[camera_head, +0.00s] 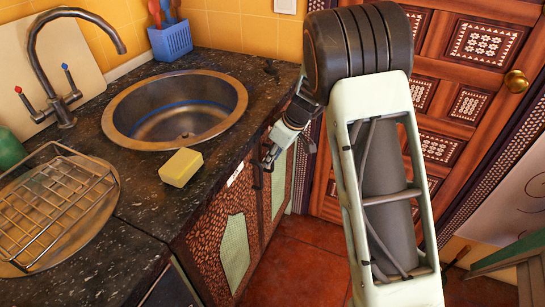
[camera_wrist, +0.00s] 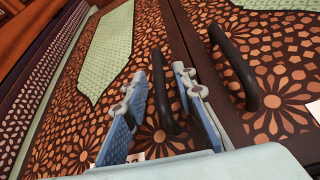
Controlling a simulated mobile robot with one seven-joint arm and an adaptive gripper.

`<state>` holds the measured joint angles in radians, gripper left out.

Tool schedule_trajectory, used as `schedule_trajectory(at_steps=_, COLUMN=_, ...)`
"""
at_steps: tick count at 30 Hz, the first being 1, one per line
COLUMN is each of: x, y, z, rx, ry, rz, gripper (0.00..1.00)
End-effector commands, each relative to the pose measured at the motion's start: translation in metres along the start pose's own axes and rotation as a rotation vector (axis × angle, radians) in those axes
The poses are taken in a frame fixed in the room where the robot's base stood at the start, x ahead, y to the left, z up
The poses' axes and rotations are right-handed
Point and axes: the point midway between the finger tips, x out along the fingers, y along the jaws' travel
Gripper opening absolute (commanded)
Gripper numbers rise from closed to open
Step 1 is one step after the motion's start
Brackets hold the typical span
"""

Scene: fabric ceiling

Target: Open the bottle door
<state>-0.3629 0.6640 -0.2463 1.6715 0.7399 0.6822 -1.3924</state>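Two patterned cabinet doors with green panels sit under the counter: a nearer door (camera_head: 215,225) and a farther door (camera_head: 279,187). I cannot tell which one is the bottle door. In the wrist view, a dark curved handle (camera_wrist: 161,95) is on the left door (camera_wrist: 148,45), and a second dark handle (camera_wrist: 236,65) is on the right door (camera_wrist: 285,70). My gripper (camera_head: 268,160) is at the cabinet front, just below the counter edge. In the wrist view, its fingers (camera_wrist: 160,78) are open, one on each side of the left handle. Contact with it cannot be judged.
The counter (camera_head: 130,190) overhangs the cabinet front and holds a sink (camera_head: 175,110), a yellow sponge (camera_head: 181,167) and a wire rack (camera_head: 55,205). Tiled floor (camera_head: 300,265) before the cabinet looks clear. A carved wooden door (camera_head: 465,75) stands behind my arm.

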Motion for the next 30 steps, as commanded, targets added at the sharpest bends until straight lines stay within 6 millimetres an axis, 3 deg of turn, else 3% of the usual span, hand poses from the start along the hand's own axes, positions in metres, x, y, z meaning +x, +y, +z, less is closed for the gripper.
schedule_trajectory(at_steps=6, x=0.0, y=0.0, z=0.0, rx=0.0, ry=0.0, rz=0.0, gripper=0.0)
schedule_trajectory(at_steps=21, x=-0.001, y=0.001, z=0.002, rx=-0.005, ry=0.0, rz=-0.002, gripper=0.0)
schedule_trajectory(at_steps=30, x=-0.007, y=0.01, z=0.023, rx=-0.065, ry=0.0, rz=-0.026, gripper=0.0)
